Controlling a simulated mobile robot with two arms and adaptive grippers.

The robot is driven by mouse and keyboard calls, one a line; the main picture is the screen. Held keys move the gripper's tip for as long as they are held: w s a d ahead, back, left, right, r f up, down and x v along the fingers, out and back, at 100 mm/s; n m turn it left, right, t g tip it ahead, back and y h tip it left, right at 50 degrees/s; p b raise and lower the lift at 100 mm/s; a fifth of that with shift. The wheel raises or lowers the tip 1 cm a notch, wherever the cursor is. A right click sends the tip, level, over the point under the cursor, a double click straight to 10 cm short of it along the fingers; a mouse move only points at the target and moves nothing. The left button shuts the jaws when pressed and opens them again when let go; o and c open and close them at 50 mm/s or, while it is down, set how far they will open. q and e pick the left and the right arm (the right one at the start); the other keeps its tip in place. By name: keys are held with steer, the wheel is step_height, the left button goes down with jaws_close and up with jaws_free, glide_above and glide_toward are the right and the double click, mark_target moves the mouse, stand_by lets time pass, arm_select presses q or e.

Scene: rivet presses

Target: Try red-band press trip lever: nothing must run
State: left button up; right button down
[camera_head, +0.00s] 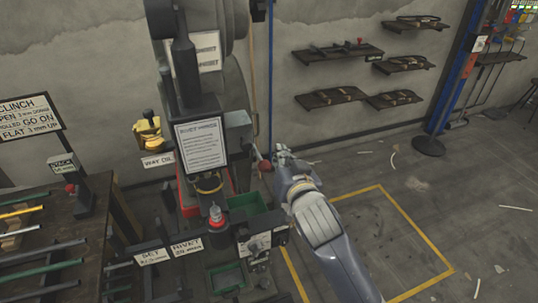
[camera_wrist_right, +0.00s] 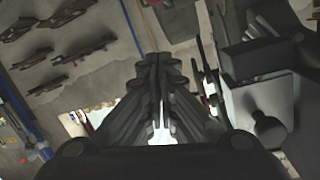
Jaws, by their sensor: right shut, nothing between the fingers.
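A dark rivet press (camera_head: 235,100) stands at centre left in the head view, with a red part low on its body. A small red knob (camera_head: 265,166) shows at the press's right side; I cannot tell surely that it is the trip lever's end. My right gripper (camera_head: 278,153) is shut and empty, close to the right of this knob; whether they touch is unclear. In the right wrist view its fingers (camera_wrist_right: 158,75) are together, with a grey box with a black knob (camera_wrist_right: 267,128) to their right. My left gripper is not in view.
A printed sheet (camera_head: 202,145) hangs on the press front. Green bins (camera_head: 247,204) sit low beside it. A bench with rods (camera_head: 40,285) is at left. Wall shelves (camera_head: 330,97) and a blue post (camera_head: 458,75) stand behind. The yellow-marked floor (camera_head: 385,235) at right is mostly clear.

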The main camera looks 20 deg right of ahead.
steer(key=shift+w, duration=0.15)
steer(key=p, duration=0.2)
glide_above(269, 163)
steer(key=w+d, duration=0.1)
steer(key=f, duration=0.2)
steer(key=shift+s+a+f+p, duration=0.1)
steer(key=shift+a+f+p, duration=0.2)
steer(key=shift+f, duration=0.35)
steer(key=shift+s+a+f+p, duration=0.1)
steer(key=shift+f+p, duration=0.25)
steer(key=shift+f, duration=0.25)
steer(key=shift+s+a+f, duration=0.15)
steer(key=shift+s+f, duration=0.2)
steer(key=shift+s, duration=0.05)
steer(key=shift+w+f, duration=0.1)
